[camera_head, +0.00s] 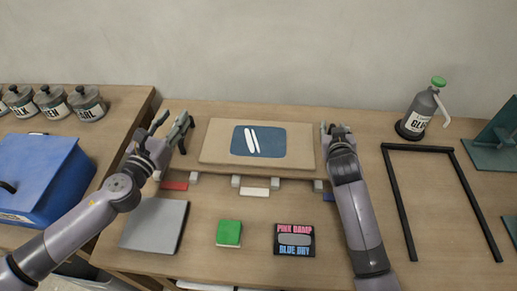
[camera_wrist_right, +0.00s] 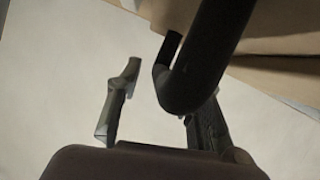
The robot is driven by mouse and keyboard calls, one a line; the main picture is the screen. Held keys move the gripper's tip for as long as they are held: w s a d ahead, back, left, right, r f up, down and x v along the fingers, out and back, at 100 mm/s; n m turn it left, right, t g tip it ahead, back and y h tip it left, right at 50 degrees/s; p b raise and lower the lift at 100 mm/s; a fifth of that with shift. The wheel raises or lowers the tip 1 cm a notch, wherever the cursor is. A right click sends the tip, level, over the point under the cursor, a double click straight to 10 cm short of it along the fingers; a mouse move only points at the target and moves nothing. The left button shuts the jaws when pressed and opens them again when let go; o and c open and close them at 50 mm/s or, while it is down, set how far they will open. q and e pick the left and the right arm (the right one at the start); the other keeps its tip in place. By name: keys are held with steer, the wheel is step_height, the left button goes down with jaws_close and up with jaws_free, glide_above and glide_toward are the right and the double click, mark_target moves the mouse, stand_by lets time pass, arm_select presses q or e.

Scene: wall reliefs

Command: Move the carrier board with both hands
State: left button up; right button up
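The carrier board (camera_head: 218,140) is a flat tan board lying at the middle of the wooden table. A blue panel (camera_head: 275,142) with two white strips lies on it. My left gripper (camera_head: 172,123) is open beside the board's left end, near a dark handle-like part. My right gripper (camera_head: 338,129) is at the board's right end. The right wrist view shows its two fingers apart, with a thick black curved bar (camera_wrist_right: 205,55), likely a handle, between them. A clear gap separates the bar from the left finger; contact with the other finger is hidden.
Small grey blocks (camera_head: 236,181) and coloured strips line the board's front. A grey pad (camera_head: 155,226), green block (camera_head: 229,233) and labelled dark card (camera_head: 294,240) lie in front. A black frame (camera_head: 398,205) and bottle (camera_head: 420,112) are right; a blue box (camera_head: 42,178) is left.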

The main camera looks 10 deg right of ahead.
steer(key=shift+o, duration=0.4)
steer(key=o, duration=0.7)
steer(key=v, duration=1.2)
arm_select(q)
steer(key=shift+r, duration=0.1)
arm_select(e)
steer(key=shift+r, duration=0.15)
